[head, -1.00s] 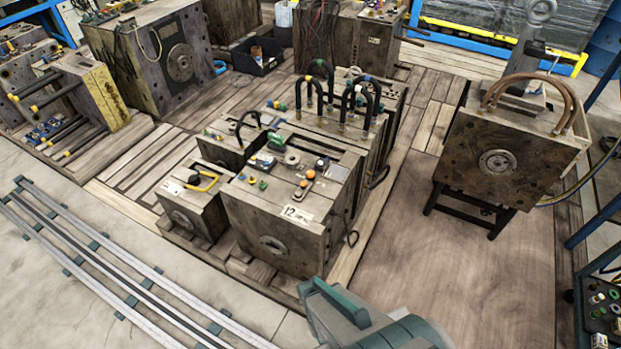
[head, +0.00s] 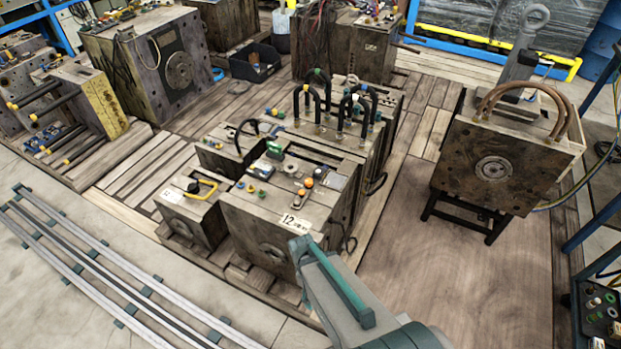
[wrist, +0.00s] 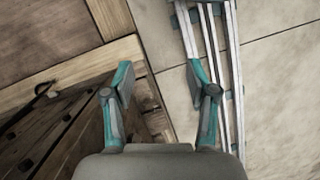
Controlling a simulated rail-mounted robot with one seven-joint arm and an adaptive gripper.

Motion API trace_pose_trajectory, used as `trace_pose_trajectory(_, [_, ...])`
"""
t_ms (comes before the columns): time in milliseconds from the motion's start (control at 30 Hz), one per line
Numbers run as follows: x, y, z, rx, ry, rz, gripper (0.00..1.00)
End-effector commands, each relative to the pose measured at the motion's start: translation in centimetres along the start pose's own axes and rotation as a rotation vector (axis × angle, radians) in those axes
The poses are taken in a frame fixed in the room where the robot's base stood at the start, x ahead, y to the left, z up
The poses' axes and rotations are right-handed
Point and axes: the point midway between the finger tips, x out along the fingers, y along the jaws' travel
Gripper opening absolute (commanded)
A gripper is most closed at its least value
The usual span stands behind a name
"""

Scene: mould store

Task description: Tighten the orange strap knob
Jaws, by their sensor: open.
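The orange knob (head: 308,183) is a small round orange spot on top of the front mould block (head: 265,225), the one with a white "12" label, in the head view. It seems to sit on a small strap-like piece; the detail is too small to tell. The knob does not show in the wrist view. My gripper (wrist: 159,76) is open and empty in the wrist view, its two teal-and-grey fingers apart above the floor. In the head view my arm reaches up from the bottom to the block's front right, and the fingers cannot be made out.
Black hose loops (head: 318,100) stand on the mould behind the knob. A smaller block (head: 192,215) with a yellow handle is to the left. Floor rails (head: 110,270) run at lower left, also in the wrist view (wrist: 215,60). A mould on a stand (head: 492,165) is at right.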

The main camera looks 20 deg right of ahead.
Motion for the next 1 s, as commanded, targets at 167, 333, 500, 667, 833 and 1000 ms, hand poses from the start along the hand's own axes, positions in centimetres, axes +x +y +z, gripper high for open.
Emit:
trace_pose_trajectory(167, [-6.6, 3.1, -2.5, -0.146, 0.081, 0.069, 0.58])
trace_pose_trajectory(333, [-11.4, 5.1, -3.9, -0.258, 0.127, 0.128, 0.58])
trace_pose_trajectory(500, [-15.6, 8.6, -7.1, -0.394, 0.163, 0.165, 0.58])
trace_pose_trajectory(667, [-20.3, 13.4, -11.4, -0.598, 0.198, 0.190, 0.58])
trace_pose_trajectory(833, [-26.9, 19.9, -15.6, -0.850, 0.237, 0.243, 0.58])
trace_pose_trajectory(1000, [-31.8, 24.3, -17.6, -1.039, 0.256, 0.293, 0.58])
